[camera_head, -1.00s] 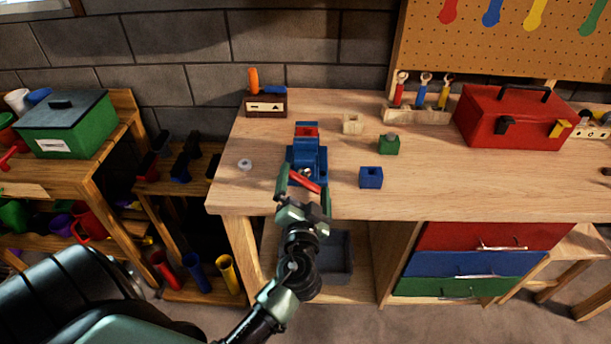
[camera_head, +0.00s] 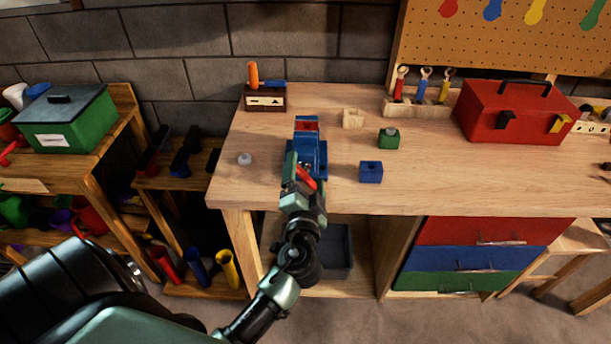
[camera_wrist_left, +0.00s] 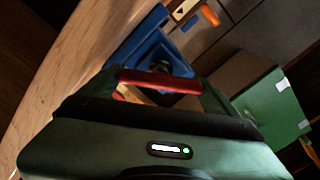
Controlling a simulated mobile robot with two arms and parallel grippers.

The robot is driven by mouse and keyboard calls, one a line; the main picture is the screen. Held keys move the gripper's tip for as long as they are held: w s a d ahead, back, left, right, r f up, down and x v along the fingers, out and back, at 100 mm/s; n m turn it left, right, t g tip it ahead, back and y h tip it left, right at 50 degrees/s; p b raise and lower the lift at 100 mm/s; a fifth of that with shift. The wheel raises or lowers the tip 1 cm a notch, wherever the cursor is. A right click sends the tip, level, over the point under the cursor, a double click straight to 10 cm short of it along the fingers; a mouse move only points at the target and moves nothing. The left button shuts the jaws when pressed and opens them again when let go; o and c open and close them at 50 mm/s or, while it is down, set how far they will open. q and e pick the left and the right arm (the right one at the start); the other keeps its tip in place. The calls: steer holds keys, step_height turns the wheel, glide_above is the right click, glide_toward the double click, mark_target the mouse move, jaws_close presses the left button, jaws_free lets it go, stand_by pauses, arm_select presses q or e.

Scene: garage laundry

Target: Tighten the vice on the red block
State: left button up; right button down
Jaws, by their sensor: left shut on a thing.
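The blue vice (camera_head: 311,150) stands near the front edge of the workbench, left of its middle. The red block (camera_head: 307,125) sits at the vice's far end, between its jaws as far as I can see. The vice's red handle bar (camera_head: 306,178) is at its near end, tilted. My left gripper (camera_head: 304,181) is at the vice's front, shut on this handle. In the left wrist view the handle (camera_wrist_left: 160,81) lies across between my fingers, with the blue vice (camera_wrist_left: 150,48) just beyond. My right gripper is out of view.
A blue block (camera_head: 371,173), a green block (camera_head: 388,138) and a pale wooden block (camera_head: 353,118) stand right of the vice. A small grey round piece (camera_head: 245,159) lies to the left. A red toolbox (camera_head: 513,113) stands at the back right. The bench's front right is clear.

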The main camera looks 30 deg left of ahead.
arm_select(q)
steer(key=shift+m, duration=0.6)
steer(key=o, duration=1.1)
steer(key=shift+f, duration=0.1)
steer(key=n, duration=0.3)
steer(key=shift+r, duration=0.2)
steer(key=s+d+n+b, duration=0.1)
steer(key=s+d+b, duration=0.25)
steer(key=s, duration=0.35)
steer(key=s+d+f+m+g+h, duration=0.1)
steer(key=d+f+g+h, duration=0.1)
steer(key=f, duration=0.9)
steer(key=s+d+f+m+g+h, duration=0.1)
steer(key=s+d+f+g+h, duration=0.1)
steer(key=f, duration=1)
steer(key=s+d+f+m+g+h, duration=0.1)
steer(key=d+f+h, duration=0.2)
steer(key=f, duration=0.9)
steer(key=shift+s+d+f+g+b, duration=0.2)
steer(key=shift+s+g+b, duration=0.1)
steer(key=shift+s+g, duration=0.1)
